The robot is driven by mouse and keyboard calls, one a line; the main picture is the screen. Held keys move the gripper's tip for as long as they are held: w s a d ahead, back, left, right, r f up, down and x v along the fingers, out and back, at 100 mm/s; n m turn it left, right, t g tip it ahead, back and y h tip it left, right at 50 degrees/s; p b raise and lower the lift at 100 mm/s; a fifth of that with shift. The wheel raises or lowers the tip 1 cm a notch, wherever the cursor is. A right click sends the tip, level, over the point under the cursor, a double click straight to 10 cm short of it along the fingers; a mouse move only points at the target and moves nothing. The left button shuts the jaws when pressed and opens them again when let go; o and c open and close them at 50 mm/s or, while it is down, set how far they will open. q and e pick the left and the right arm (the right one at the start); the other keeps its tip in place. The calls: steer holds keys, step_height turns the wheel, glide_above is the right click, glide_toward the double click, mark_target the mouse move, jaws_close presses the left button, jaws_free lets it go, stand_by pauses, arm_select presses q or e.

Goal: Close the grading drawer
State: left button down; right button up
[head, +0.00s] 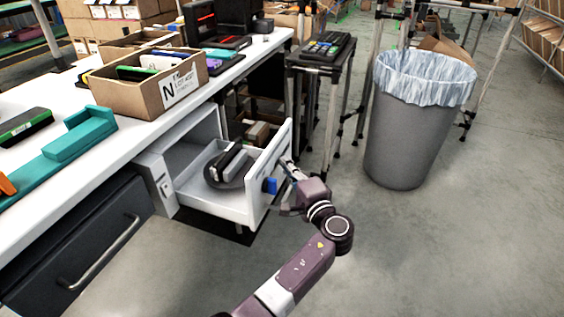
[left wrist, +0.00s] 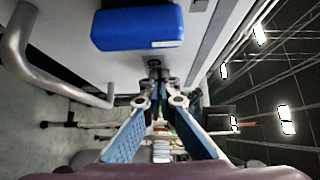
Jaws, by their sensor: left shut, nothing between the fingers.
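The grading drawer (head: 215,207) is a white drawer under the white bench, and it stands pulled out to the right. Its front panel (head: 258,205) carries a small blue block (head: 270,186), which shows large in the left wrist view (left wrist: 138,27). Dark items (head: 230,165) lie inside the drawer. My left gripper (head: 287,166) is at the outer side of the front panel, shut and empty. In the left wrist view its fingertips (left wrist: 158,78) meet close to the panel, below the blue block; I cannot tell whether they touch it. My right gripper is not in view.
A grey bar handle (left wrist: 50,65) shows in the left wrist view. A small black stand (head: 322,62) with a keypad is behind the drawer, and a grey bin (head: 405,140) stands to the right. A carton (head: 150,95) sits on the bench. The floor at lower right is clear.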

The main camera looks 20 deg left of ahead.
arm_select(q)
steer(key=shift+r, duration=0.1)
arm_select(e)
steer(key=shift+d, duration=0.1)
arm_select(q)
steer(key=a+p, duration=0.1)
steer(key=a, duration=1.1)
steer(key=shift+w+a, duration=0.1)
steer(key=shift+a, duration=0.1)
steer(key=a, duration=1.1)
steer(key=shift+w+a, duration=0.2)
steer(key=shift+w, duration=0.05)
steer(key=shift+a, duration=0.5)
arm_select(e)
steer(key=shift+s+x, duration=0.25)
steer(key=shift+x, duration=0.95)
arm_select(q)
steer(key=shift+a+r, duration=0.1)
steer(key=shift+a, duration=0.1)
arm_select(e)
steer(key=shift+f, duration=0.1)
